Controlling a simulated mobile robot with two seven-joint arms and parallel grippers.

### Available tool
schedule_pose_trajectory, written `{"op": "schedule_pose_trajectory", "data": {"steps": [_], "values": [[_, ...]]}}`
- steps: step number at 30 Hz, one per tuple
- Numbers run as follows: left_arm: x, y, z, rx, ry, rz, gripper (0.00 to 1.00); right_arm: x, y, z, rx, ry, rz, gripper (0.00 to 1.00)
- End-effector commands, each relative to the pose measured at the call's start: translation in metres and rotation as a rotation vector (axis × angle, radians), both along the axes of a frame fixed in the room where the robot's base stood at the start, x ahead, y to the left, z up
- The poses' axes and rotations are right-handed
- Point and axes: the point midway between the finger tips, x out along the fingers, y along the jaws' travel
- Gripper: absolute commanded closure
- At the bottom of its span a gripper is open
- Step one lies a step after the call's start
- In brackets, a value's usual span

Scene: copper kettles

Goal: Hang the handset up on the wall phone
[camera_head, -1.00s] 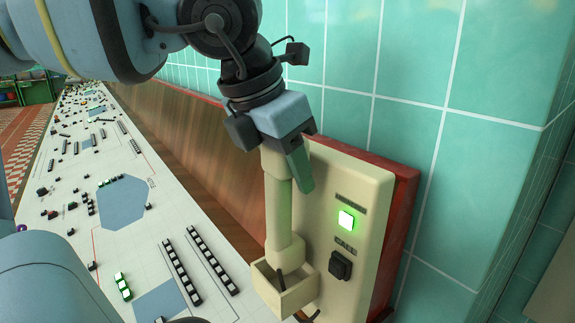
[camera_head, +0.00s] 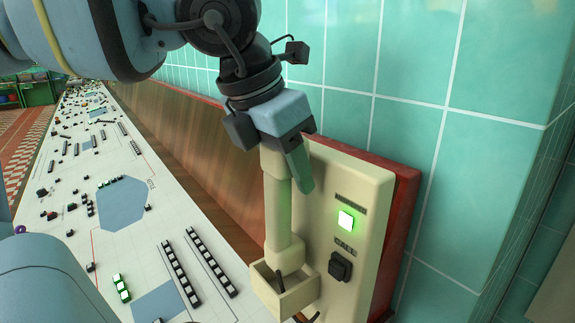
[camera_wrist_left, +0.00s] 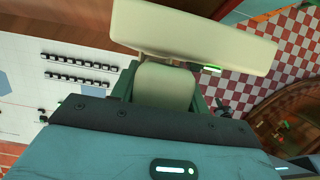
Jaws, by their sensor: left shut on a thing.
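The cream handset (camera_head: 281,212) stands upright in front of the cream wall phone (camera_head: 365,215). Its lower end is in or just over the open box-shaped cradle (camera_head: 300,299) at the phone's lower left; I cannot tell whether it bears on the bottom. My left gripper (camera_head: 290,168) is shut on the upper part of the handset. In the left wrist view the cream handset end (camera_wrist_left: 165,85) sits between the fingers, below a broad cream body. My right gripper is not in view.
The phone has a lit green-white button (camera_head: 346,220) and a black switch (camera_head: 340,266), on a red backboard (camera_head: 403,225) against teal tiles. A long white control panel (camera_head: 120,240) with small switches runs along the left, beside a wooden upright board (camera_head: 200,160).

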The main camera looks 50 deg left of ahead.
Motion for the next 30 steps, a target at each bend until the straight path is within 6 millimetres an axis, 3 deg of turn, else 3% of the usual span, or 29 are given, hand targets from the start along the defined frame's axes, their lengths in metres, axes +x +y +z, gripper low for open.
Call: {"op": "schedule_pose_trajectory", "data": {"steps": [12, 30], "values": [[0.0000, 0.0000, 0.0009, 0.000, -0.002, 0.000, 0.99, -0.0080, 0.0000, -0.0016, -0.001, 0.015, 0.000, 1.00], [0.0001, 0.0000, 0.0009, 0.000, -0.002, 0.000, 0.99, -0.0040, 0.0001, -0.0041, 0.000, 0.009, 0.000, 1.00]]}}
